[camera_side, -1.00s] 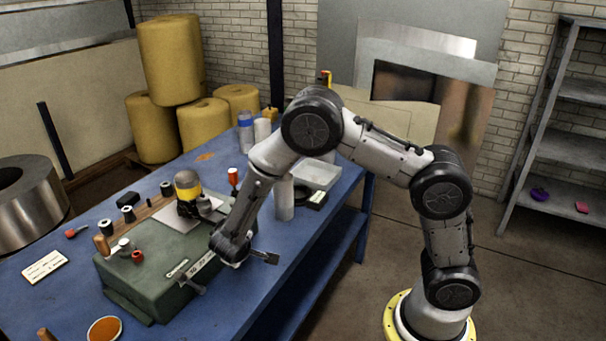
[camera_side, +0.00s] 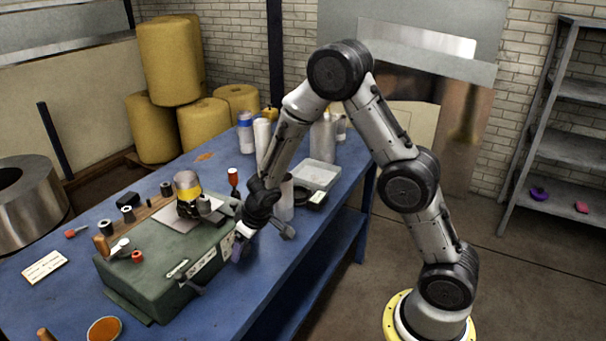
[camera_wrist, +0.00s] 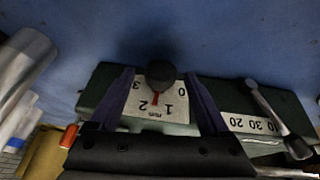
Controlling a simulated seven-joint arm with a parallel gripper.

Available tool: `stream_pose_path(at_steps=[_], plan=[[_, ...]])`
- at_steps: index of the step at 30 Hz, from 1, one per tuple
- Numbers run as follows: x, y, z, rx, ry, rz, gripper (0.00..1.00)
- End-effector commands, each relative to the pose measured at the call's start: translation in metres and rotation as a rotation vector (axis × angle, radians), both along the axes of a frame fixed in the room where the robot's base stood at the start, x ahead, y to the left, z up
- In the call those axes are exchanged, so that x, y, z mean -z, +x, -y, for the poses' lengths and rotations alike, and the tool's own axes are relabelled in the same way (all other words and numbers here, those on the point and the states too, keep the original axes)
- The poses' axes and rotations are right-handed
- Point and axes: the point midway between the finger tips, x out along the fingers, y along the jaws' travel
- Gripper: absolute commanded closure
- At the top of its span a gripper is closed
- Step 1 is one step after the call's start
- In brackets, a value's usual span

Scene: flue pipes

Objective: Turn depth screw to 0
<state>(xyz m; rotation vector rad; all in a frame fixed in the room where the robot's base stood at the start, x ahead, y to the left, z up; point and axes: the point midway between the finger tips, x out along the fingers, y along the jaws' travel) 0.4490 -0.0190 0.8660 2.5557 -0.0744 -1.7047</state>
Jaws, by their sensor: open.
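The depth screw's black round knob (camera_wrist: 160,73) shows in the wrist view on the end of a green machine (camera_wrist: 100,88). Its red pointer (camera_wrist: 155,98) lies between 2 and 1, closer to 2, on a white mm scale plate (camera_wrist: 172,113) marked 0 to 3, seen upside down. My gripper (camera_wrist: 160,76) is open, one finger to each side of the knob with gaps between. In the side view my gripper (camera_side: 240,246) is at the right end of the green machine (camera_side: 160,268); the knob is hidden there.
A metal lever (camera_wrist: 270,110) stands over a 10-20-30 scale (camera_wrist: 252,125), right of the knob in the wrist view. On the blue table (camera_side: 60,315) are a yellow-banded device (camera_side: 188,190), a white cylinder (camera_side: 284,200) and a clear tray (camera_side: 316,174). The table's front edge is close to my gripper.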

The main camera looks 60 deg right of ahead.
Motion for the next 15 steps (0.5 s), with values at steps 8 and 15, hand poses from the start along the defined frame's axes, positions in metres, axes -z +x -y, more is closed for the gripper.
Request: stream_pose_path(at_steps=[8,15], plan=[[-0.017,-0.007,-0.002,0.000,-0.002,0.000,0.20],[-0.038,-0.015,-0.003,0.001,-0.003,0.003,0.20]])
